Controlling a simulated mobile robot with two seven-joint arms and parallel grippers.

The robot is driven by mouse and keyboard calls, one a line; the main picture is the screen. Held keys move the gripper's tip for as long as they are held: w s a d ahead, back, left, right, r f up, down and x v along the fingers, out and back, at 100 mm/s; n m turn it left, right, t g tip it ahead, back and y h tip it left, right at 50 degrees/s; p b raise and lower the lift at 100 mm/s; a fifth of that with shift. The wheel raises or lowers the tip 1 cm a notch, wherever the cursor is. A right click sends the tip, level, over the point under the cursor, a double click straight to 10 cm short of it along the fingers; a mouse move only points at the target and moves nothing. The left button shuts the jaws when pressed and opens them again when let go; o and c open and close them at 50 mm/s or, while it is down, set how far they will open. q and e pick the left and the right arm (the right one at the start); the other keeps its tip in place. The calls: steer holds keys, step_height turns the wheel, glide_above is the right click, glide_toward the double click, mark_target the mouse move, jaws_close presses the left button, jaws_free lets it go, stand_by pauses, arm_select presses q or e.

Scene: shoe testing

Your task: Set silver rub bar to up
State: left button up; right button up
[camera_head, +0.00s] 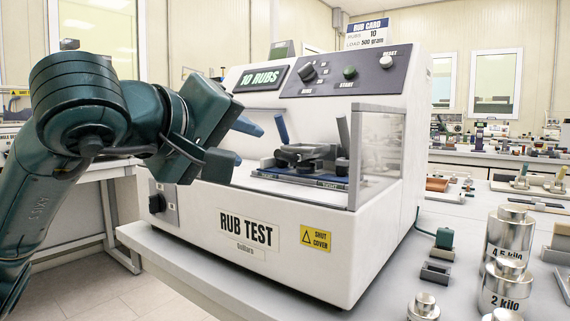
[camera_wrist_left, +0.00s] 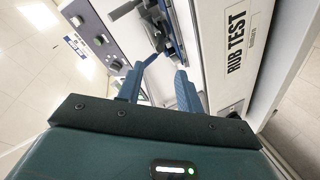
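The white rub test machine (camera_head: 280,215) stands on the bench with its front chamber open toward me. Inside it, a dark and silver-grey bar assembly (camera_head: 302,153) lies low over a blue bed (camera_head: 300,180); it also shows in the wrist view (camera_wrist_left: 156,26). A blue upright handle (camera_head: 281,128) and a grey upright handle (camera_head: 343,132) rise beside it. I cannot tell exactly which part is the silver rub bar. My left gripper (camera_head: 251,144) is open and empty, left of the bar and apart from it; its fingers show in the wrist view (camera_wrist_left: 167,66). My right gripper is not in view.
A clear side panel (camera_head: 380,155) closes the chamber's right side. A control panel with knobs (camera_head: 345,73) overhangs the chamber. Silver weights (camera_head: 508,235) stand on the bench at right. The chamber's near left side is open.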

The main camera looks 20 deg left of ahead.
mark_target(275, 153)
arm_select(q)
steer(key=x, duration=1.1)
steer(key=shift+w+d+f, duration=0.15)
steer(key=shift+w+f, duration=0.05)
steer(key=shift+w, duration=0.1)
jaws_close()
